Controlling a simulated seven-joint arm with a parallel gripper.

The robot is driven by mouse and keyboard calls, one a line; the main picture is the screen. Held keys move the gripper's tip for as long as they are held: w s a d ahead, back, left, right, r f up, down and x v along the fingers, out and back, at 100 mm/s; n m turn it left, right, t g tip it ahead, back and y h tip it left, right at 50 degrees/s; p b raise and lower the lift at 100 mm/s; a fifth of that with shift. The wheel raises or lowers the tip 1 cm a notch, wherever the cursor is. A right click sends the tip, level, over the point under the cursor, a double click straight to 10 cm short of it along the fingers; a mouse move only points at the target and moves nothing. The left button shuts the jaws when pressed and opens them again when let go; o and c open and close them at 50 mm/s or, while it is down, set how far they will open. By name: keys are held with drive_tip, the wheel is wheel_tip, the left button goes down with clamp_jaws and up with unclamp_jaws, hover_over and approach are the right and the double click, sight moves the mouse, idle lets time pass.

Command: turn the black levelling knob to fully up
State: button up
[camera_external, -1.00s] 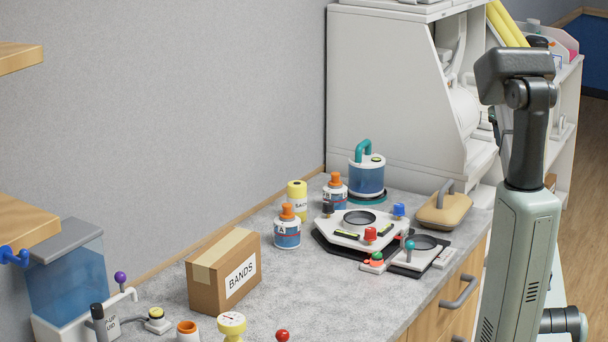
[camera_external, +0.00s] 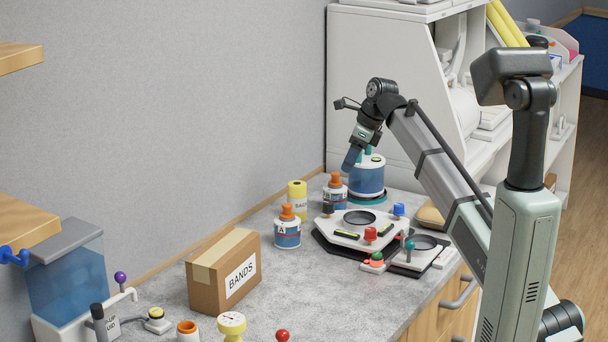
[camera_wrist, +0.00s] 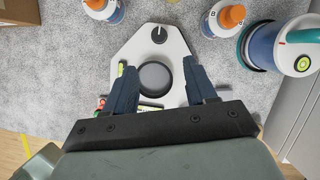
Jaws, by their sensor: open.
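The black knob (camera_external: 328,207) stands on the far left corner of a white angular plate (camera_external: 345,236) with a round dark dish. In the wrist view the black knob (camera_wrist: 159,35) is at the plate's upper end and shows a small white mark. The plate's lower part is hidden by the gripper.
A red knob (camera_external: 370,235) and a blue knob (camera_external: 398,210) stand on the same plate. Orange-capped bottles (camera_external: 287,229) and a blue canister with a teal handle (camera_external: 368,180) stand close by.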

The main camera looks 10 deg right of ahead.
sight(329, 203)
drive_tip(key=x, duration=1.4)
drive_tip(key=shift+s+a, duration=0.1)
drive_tip(key=shift+r, duration=0.1)
clamp_jaws()
